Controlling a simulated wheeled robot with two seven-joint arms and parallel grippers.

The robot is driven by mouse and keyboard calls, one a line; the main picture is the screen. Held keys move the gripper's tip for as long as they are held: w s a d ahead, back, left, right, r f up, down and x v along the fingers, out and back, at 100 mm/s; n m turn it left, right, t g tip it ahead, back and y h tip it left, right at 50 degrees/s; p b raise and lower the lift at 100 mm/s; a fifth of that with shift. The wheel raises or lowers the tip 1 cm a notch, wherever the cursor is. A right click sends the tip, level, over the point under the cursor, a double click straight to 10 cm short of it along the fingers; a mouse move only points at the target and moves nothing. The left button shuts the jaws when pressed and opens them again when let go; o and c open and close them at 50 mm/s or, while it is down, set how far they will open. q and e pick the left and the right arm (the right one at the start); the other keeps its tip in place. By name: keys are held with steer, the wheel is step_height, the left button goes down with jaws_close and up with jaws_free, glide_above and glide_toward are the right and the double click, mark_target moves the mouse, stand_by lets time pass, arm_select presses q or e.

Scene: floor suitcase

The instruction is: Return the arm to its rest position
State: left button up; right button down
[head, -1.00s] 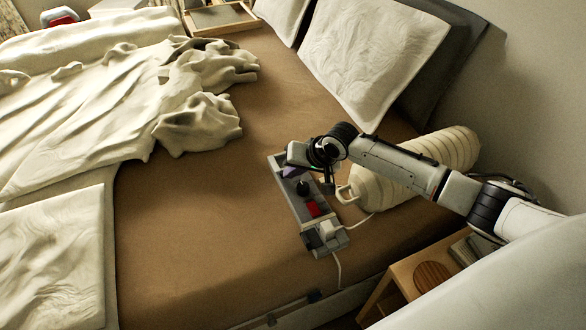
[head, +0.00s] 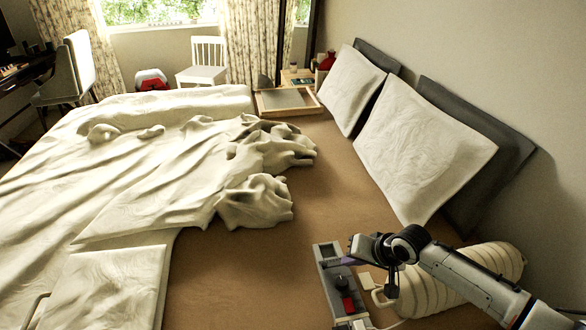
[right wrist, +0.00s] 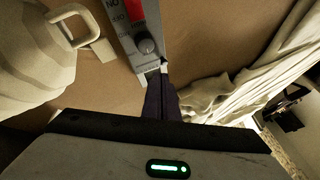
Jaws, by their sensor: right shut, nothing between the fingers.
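My right arm (head: 462,277) reaches in from the lower right over the bed. Its gripper (head: 343,262) is shut and empty, with dark purple fingers at the upper part of a grey control box (head: 329,254) that lies on the brown sheet. In the right wrist view the shut fingers (right wrist: 160,97) point at the box's end, close to its dark knob (right wrist: 147,46). I cannot tell whether they touch it. The box also has a red switch (head: 348,304). My left gripper is not in view.
A ribbed cream cylinder with a handle (head: 487,262) lies beside the box, behind my forearm. Pillows (head: 425,160) lean at the wall on the right. A rumpled cream blanket (head: 150,165) covers the left. Bare brown sheet (head: 245,265) is free left of the box.

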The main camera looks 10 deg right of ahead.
steer(key=s+a+f+n, duration=0.1)
steer(key=s+a+f, duration=0.1)
steer(key=s+a, duration=0.2)
steer(key=s+a+f+n+y, duration=0.1)
steer(key=s+a+f, duration=0.2)
steer(key=s, duration=0.3)
steer(key=s+a+f+n+t, duration=0.1)
steer(key=s+a+f+n, duration=0.1)
steer(key=s+a, duration=0.3)
steer(key=shift+s+f+y, duration=0.1)
steer(key=shift+f+y, duration=0.25)
steer(key=shift+y, duration=0.05)
steer(key=s+d+n+t+h, duration=0.1)
steer(key=s+d+n+h, duration=0.1)
steer(key=s, duration=1)
steer(key=shift+s+d+f+n, duration=0.15)
steer(key=shift+s+d+n, duration=0.1)
steer(key=shift+n, duration=0.05)
